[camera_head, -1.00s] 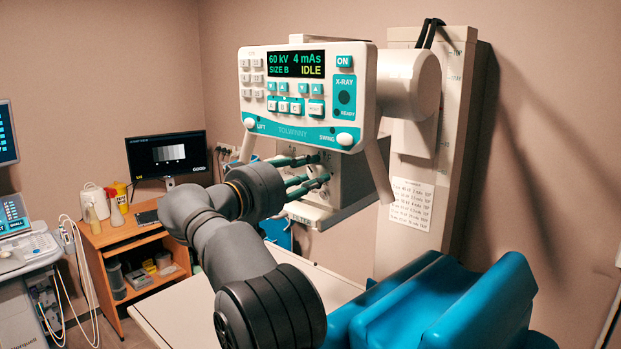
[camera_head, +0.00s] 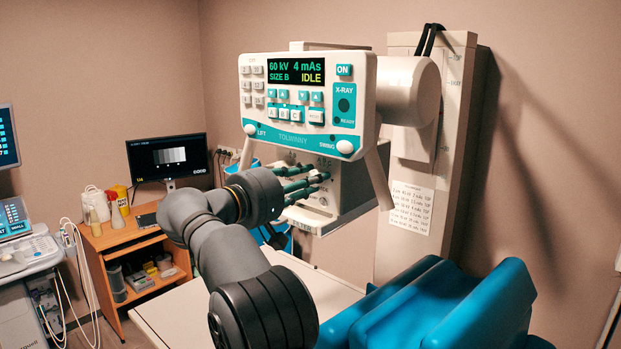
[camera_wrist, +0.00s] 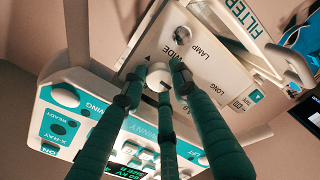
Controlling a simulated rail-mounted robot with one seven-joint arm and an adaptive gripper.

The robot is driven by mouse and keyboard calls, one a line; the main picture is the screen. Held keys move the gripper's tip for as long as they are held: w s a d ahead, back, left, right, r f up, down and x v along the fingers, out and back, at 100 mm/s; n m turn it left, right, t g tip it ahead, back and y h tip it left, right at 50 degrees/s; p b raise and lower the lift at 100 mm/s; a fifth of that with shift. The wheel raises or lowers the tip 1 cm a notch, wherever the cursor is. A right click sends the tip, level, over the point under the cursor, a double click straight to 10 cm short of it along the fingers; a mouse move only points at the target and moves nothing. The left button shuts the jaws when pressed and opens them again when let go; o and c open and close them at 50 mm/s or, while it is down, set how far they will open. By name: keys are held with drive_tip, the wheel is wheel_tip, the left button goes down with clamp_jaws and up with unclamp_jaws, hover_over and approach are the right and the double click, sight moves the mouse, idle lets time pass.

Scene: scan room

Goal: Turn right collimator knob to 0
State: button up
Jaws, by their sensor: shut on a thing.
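The collimator (camera_head: 345,190) is a pale box below the control panel. Its labelled face also shows in the wrist view (camera_wrist: 205,60), tilted, with the words WIDE, LAMP and LONG. My gripper (camera_head: 318,177) reaches this face from the left with dark green fingers. In the wrist view my gripper (camera_wrist: 157,78) has its three fingers closed in around a white round knob (camera_wrist: 158,74). The fingers cover part of the knob and of the markings near it, so I cannot read its setting.
The control panel (camera_head: 308,100), with its IDLE display, hangs close above my gripper. A pale slanted handle (camera_head: 378,178) stands right of the collimator. A blue padded chair (camera_head: 440,305) is at the lower right. A wooden cart (camera_head: 125,240) stands left, away from the arm.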

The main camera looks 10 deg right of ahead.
drive_tip(key=shift+a+r, duration=0.15)
drive_tip(key=shift+r, duration=0.05)
idle(0.4)
drive_tip(key=o, duration=1)
drive_tip(key=shift+w+f, duration=0.1)
drive_tip(key=shift+o, duration=0.7)
drive_tip(key=shift+f, duration=0.1)
drive_tip(key=v, duration=1.2)
